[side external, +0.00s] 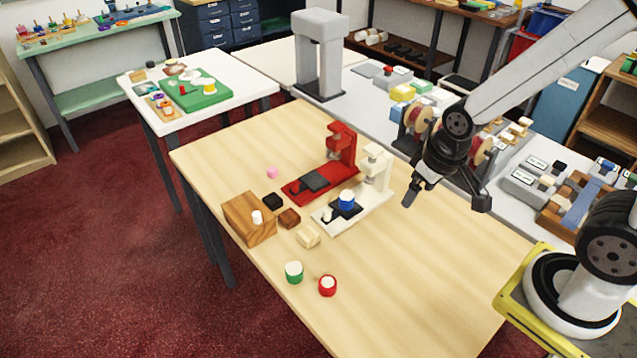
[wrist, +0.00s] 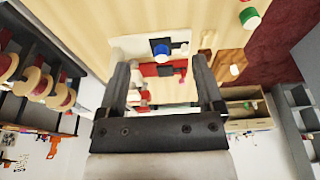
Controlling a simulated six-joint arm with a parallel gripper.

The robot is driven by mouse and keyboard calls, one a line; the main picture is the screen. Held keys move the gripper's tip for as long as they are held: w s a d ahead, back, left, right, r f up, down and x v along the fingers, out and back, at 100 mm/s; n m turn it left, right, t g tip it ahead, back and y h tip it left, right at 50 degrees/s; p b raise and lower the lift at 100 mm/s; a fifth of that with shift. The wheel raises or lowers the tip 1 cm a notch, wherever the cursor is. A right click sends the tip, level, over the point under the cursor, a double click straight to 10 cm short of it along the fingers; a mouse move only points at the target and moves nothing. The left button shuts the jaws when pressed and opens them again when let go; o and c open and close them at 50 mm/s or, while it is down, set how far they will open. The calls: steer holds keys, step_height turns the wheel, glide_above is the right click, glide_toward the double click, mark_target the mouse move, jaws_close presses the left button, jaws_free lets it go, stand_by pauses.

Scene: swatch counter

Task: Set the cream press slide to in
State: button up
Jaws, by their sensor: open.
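The cream press (side external: 376,170) stands on the wooden table, its base running forward to the lower left. Its dark slide (side external: 349,212) sits toward the front of that base, out from under the press head. A blue cylinder with a white top (side external: 346,199) stands on the slide, with a small white knob (side external: 327,215) in front of it. In the wrist view the blue cylinder (wrist: 161,51) shows beyond my fingers, on the cream base (wrist: 129,46). My gripper (side external: 445,197) is open and empty, in the air right of the cream press and apart from it.
A red press (side external: 343,143) with a dark slide stands beside the cream one. A wooden block (side external: 249,220), small blocks, a green-and-white cylinder (side external: 293,272) and a red cylinder (side external: 327,286) lie toward the front. The table's right part is clear. Spool racks stand behind my gripper.

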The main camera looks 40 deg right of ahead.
steer(key=shift+c, duration=0.8)
steer(key=m+g, duration=0.2)
steer(key=g, duration=0.1)
glide_above(327, 211)
step_height(327, 211, down, 10)
steer(key=shift+r, duration=0.1)
steer(key=shift+f, duration=3.9)
